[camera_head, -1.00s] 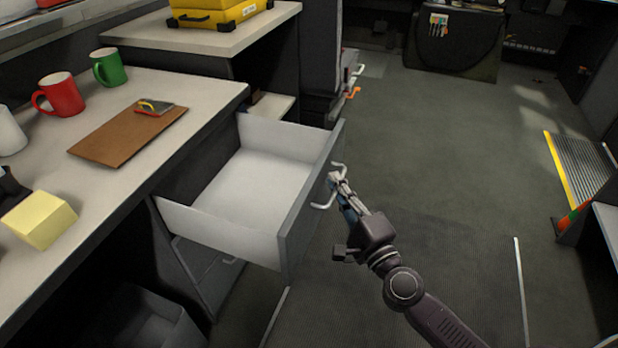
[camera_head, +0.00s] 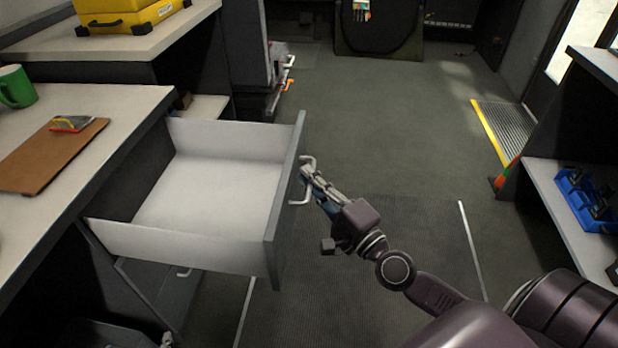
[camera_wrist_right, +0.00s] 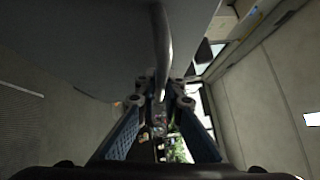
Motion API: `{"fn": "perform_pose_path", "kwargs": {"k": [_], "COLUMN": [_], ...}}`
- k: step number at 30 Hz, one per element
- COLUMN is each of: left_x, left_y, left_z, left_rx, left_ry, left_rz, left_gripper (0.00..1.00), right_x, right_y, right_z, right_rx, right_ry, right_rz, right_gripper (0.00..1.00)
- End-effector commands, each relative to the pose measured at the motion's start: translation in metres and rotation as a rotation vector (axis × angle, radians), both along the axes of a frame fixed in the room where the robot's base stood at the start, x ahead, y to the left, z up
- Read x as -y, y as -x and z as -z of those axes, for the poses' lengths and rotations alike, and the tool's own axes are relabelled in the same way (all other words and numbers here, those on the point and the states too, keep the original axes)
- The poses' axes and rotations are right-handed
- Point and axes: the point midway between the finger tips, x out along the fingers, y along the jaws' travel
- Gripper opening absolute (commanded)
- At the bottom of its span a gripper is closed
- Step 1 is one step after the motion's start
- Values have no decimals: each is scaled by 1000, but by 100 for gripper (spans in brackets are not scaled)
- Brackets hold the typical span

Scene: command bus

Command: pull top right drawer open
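The top drawer (camera_head: 210,190) under the counter is pulled far out, its pale, empty inside showing. Its grey front panel (camera_head: 285,205) carries a light bar handle (camera_head: 307,185). My right gripper (camera_head: 306,176) is at this handle, its fingers closed around it. In the right wrist view the handle (camera_wrist_right: 162,45) runs down between the fingertips (camera_wrist_right: 161,90), close on both sides. Exact contact is hard to see.
A lower drawer (camera_head: 160,290) is closed below. On the counter (camera_head: 125,105) are a brown clipboard (camera_head: 50,155) and a green mug (camera_head: 17,87). A yellow case (camera_head: 125,15) stands behind. A shelf with a blue bin (camera_head: 585,198) is on the right. The floor between is clear.

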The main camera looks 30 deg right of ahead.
Motion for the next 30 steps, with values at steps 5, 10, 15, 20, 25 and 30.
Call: {"fn": "perform_pose_path", "kwargs": {"k": [5,10,15,20,25,30], "left_x": [0,0,0,0,0,0], "left_y": [0,1,1,1,0,0], "left_z": [0,0,0,0,0,0], "left_rx": [0,-2,-2,-2,-2,-2], "left_ry": [0,0,0,0,0,0], "left_rz": [0,1,1,0,0,0], "left_gripper": [71,71,71,71,71,71], "right_x": [-1,0,2,6,10,13], "right_y": [0,1,13,38,70,96], "right_z": [2,1,3,8,12,15], "right_rx": [-3,-1,-4,-7,-8,-7], "right_ry": [0,0,3,5,4,1], "right_rz": [-2,0,1,-2,-3,-3], "right_gripper": [15,15,15,15,15,15]}}
